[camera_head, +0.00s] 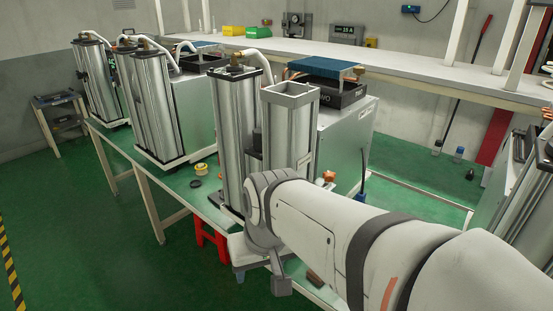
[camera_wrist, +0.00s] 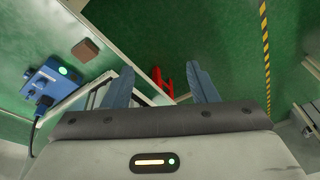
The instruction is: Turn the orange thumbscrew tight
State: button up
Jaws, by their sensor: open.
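A small orange knob (camera_head: 329,176), perhaps the thumbscrew, shows just above my arm in the head view, to the right of the near silver columns. It is too small to make out its shape or seating. No orange thumbscrew can be made out in the wrist view. My gripper (camera_wrist: 162,80) shows in the wrist view as two blue-grey fingers spread apart, with nothing between them. They point down past the table frame towards the green floor.
Near silver columns (camera_head: 236,135) and an open-topped square column (camera_head: 290,125) stand on the bench close to my arm. The wrist view shows a blue device (camera_wrist: 48,85) and a brown block (camera_wrist: 85,50). Open floor lies at left.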

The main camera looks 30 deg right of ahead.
jog(key=w+f+m+y, duration=0.1)
jog(key=m, duration=0.1)
jog(key=w+d+m+y+b, duration=0.1)
jog(key=w+m, duration=0.1)
jog(key=m, duration=0.1)
jog(key=w+d+f+m+y+b, duration=0.1)
jog(key=m+y, duration=0.1)
jog(key=m, duration=0.1)
jog(key=shift+w+f+g, duration=0.3)
jog(key=shift+w+g, duration=0.1)
jog(key=w+d+m+t+y+b, duration=0.2)
jog(key=w+d+m+y, duration=0.1)
jog(key=w+d+m, duration=0.25)
jog(key=m+t+h+b, duration=0.1)
jog(key=m+t+b, duration=0.2)
jog(key=m+t, duration=1.2)
send_near(330, 174)
jog(key=w+a, duration=0.1)
jog(key=w, duration=0.2)
jog(key=w+a+r+m+g, duration=0.1)
jog(key=w, duration=0.2)
jog(key=w+a+m+g, duration=0.1)
jog(key=w, duration=0.2)
jog(key=shift+w+r, duration=0.15)
jog(key=shift+r, duration=0.15)
